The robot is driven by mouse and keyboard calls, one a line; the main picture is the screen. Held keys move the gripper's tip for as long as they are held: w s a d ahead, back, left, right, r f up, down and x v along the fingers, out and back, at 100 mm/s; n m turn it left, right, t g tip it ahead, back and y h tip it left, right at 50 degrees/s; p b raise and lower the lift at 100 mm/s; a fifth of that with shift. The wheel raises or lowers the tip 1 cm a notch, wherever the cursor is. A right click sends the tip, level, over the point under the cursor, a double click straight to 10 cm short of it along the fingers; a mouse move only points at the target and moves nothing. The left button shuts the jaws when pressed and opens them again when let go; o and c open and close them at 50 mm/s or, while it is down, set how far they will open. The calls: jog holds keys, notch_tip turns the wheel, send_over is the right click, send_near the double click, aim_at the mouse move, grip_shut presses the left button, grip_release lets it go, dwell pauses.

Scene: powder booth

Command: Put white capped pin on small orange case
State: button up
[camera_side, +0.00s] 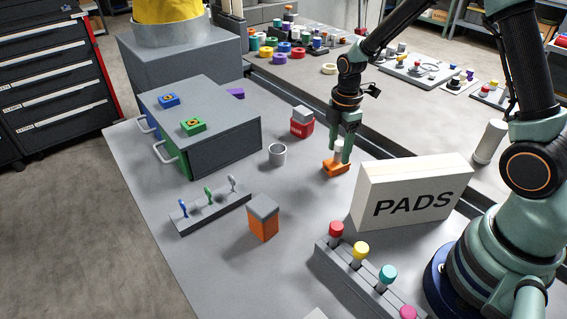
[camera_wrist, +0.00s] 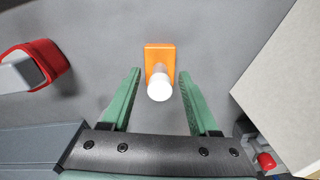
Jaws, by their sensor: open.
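The white capped pin (camera_wrist: 158,86) stands on the small orange case (camera_wrist: 159,53) in the wrist view, its round white top facing the camera. In the side view the pin (camera_side: 339,147) shows between my fingers, above the orange case (camera_side: 335,168), which lies on the grey table. My gripper (camera_side: 343,153) is low over the case. In the wrist view my gripper (camera_wrist: 160,75) has its green fingers apart, one on each side of the pin, with a gap on both sides. The pin's lower end is mostly hidden.
A white PADS box (camera_side: 412,192) stands close to the right of the case. A red container with a grey lid (camera_side: 302,122) and a grey cup (camera_side: 277,155) stand to the left. A rack with coloured caps (camera_side: 350,275) is in front.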

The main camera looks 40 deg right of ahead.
aim_at(340, 142)
notch_tip(340, 142, up, 11)
jog(key=shift+r, duration=0.1)
jog(key=s+a+r+m+t, duration=0.5)
jog(key=s+r+m, duration=0.4)
jog(key=m, duration=0.6)
jog(key=shift+s+r+t, duration=0.2)
jog(key=shift+s+t, duration=0.1)
jog(key=shift+s, duration=0.95)
